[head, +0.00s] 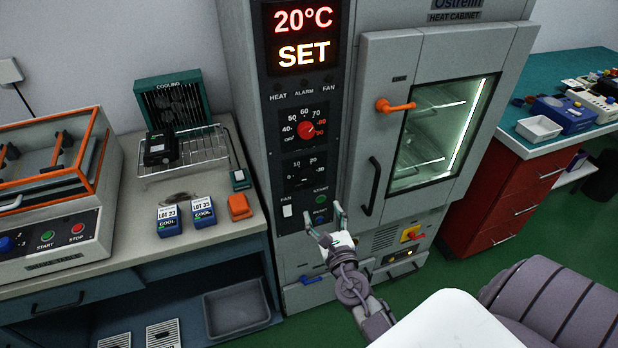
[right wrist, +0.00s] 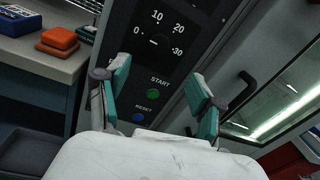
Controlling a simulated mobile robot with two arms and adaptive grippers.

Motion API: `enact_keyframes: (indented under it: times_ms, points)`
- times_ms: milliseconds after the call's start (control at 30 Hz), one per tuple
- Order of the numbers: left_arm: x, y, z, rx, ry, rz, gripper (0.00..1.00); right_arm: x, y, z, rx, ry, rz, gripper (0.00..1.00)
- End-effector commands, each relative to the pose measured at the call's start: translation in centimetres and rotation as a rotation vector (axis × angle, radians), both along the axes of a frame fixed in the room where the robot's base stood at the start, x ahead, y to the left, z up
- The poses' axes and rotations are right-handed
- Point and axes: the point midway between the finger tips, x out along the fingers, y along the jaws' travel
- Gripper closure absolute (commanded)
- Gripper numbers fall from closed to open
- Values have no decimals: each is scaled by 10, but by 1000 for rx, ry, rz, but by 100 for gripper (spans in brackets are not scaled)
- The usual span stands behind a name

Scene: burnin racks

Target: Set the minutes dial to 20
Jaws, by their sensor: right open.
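The minutes dial (head: 303,181) is a dark knob on the heat cabinet's black control panel, with a scale of 0, 10, 20 and 30 around it. In the right wrist view the dial (right wrist: 155,42) shows a short white mark at its middle; I cannot tell its exact setting. My right gripper (head: 325,217) is open and empty, in front of the lower panel, below the dial. In the right wrist view its two teal-padded fingers (right wrist: 160,88) stand apart, on either side of the START button area, with the dial beyond them. My left gripper is not in view.
Above is a red-knobbed temperature dial (head: 306,130) and a display (head: 302,37) reading 20°C SET. The green START button (right wrist: 153,94) and blue RESET button (right wrist: 138,118) sit below the minutes dial. The cabinet door handle (head: 371,187) stands out at right. A bench (head: 120,230) is at left.

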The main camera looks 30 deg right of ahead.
Motion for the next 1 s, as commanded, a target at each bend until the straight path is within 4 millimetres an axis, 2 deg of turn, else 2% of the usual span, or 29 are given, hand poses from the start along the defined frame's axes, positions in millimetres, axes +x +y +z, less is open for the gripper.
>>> enact_keyframes:
  times_ms: [167,300,500,700,1000]
  points:
    - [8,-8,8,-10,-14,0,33,35,-11,3,4,-3,1,33]
    - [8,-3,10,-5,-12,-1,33,65,-20,2,5,-3,1,33]
    - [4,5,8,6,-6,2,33,98,-31,0,7,-1,1,33]
    - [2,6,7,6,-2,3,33,116,-36,-1,7,0,2,33]
    - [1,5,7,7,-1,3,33,119,-37,-1,8,0,2,33]
